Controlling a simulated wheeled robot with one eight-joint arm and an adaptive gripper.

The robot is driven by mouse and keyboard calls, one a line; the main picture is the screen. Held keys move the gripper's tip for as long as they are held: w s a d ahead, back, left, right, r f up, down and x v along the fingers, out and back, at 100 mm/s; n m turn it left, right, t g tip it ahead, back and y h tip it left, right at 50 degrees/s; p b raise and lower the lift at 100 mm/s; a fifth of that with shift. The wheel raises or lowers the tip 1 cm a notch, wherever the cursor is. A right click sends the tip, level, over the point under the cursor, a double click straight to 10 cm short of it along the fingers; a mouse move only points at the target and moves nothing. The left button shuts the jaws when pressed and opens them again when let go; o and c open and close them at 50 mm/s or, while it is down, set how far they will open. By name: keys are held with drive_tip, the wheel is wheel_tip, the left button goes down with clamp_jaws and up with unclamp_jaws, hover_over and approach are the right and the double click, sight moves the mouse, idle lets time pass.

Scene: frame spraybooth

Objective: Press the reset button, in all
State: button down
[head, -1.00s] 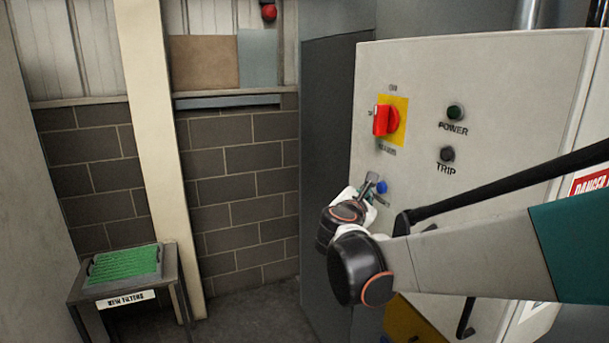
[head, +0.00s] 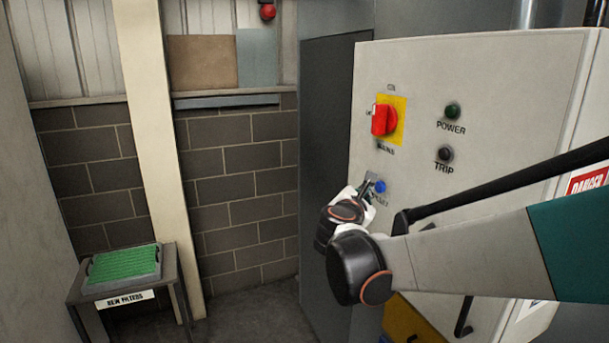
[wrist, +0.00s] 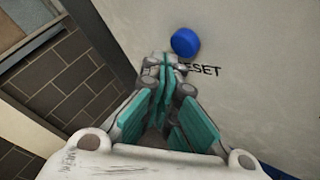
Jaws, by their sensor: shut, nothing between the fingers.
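The blue reset button (head: 380,186) is on the front of a pale grey control cabinet (head: 420,75), below a red switch. In the wrist view the round blue button (wrist: 186,42) stands out from the panel above the partly hidden "RESET" lettering (wrist: 208,70). My gripper (head: 368,184) is shut and empty, pointing at the panel just left of the button. In the wrist view its closed fingertips (wrist: 165,64) are just below and left of the button, beside it and not over it. I cannot tell whether they touch the panel.
A red rotary switch (head: 383,120) on a yellow plate, a green power lamp (head: 452,110) and a dark trip lamp (head: 445,154) are above the button. A green filter (head: 122,264) lies on a small table at left. Open floor (head: 255,305) lies between.

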drive_tip(key=shift+w+d, duration=0.1)
drive_tip(key=shift+d, duration=0.05)
drive_tip(key=shift+d, duration=0.2)
drive_tip(key=shift+w+d, duration=0.2)
drive_tip(key=shift+d, duration=0.3)
idle(1.1)
drive_tip(key=shift+a+b, duration=0.1)
drive_tip(key=shift+b, duration=0.2)
drive_tip(key=shift+s+a, duration=0.35)
drive_tip(key=shift+a, duration=0.4)
drive_tip(key=a, duration=0.1)
drive_tip(key=s+a, duration=0.1)
drive_tip(key=a, duration=0.2)
drive_tip(key=shift+s+a+b, duration=0.3)
drive_tip(key=shift+a+b, duration=0.05)
drive_tip(key=shift+d, duration=0.15)
